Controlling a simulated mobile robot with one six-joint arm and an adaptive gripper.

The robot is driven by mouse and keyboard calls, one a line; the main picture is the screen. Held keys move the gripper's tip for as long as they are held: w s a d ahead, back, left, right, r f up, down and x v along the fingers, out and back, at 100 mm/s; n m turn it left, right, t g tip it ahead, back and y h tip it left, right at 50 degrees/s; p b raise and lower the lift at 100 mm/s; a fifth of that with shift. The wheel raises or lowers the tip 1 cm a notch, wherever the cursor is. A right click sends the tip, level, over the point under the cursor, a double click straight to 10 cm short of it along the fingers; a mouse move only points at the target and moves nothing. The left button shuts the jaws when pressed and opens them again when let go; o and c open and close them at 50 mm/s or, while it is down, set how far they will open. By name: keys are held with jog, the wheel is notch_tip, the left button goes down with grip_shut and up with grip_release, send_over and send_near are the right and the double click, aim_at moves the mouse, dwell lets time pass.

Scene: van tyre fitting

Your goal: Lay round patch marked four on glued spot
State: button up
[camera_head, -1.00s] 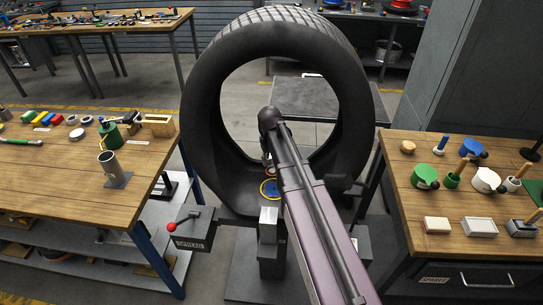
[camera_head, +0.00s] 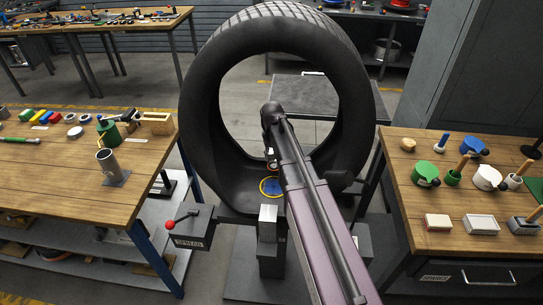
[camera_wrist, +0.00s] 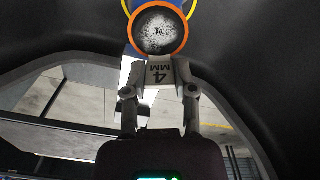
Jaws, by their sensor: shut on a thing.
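My gripper (camera_wrist: 160,75) is shut on a pale tab marked 4 MM, which joins a round patch (camera_wrist: 159,30) with an orange rim and a dark face speckled white in the middle. The glued spot is a blue area in a yellow ring (camera_head: 271,187) on the tyre's inner wall. Its ring also shows at the top edge of the wrist view (camera_wrist: 190,8), partly hidden behind the patch. The patch is in front of the spot; I cannot tell whether they touch. In the head view my arm hides most of the gripper.
The big tyre (camera_head: 205,110) stands upright on a stand with a red-knobbed lever (camera_head: 172,224). The left bench (camera_head: 70,190) holds a grey cup and several small items. The right bench (camera_head: 400,185) holds green, blue and white pots and small boxes. The tyre's opening is clear around my arm.

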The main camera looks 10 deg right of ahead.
aim_at(272, 182)
jog(key=shift+f+b, duration=5)
jog(key=shift+f, duration=0.35)
jog(key=shift+f+b, duration=0.45)
jog(key=shift+b, duration=0.15)
jog(key=o, duration=0.8)
jog(key=shift+r, duration=0.1)
jog(key=shift+r+p, duration=4.45)
jog(key=shift+p, duration=0.1)
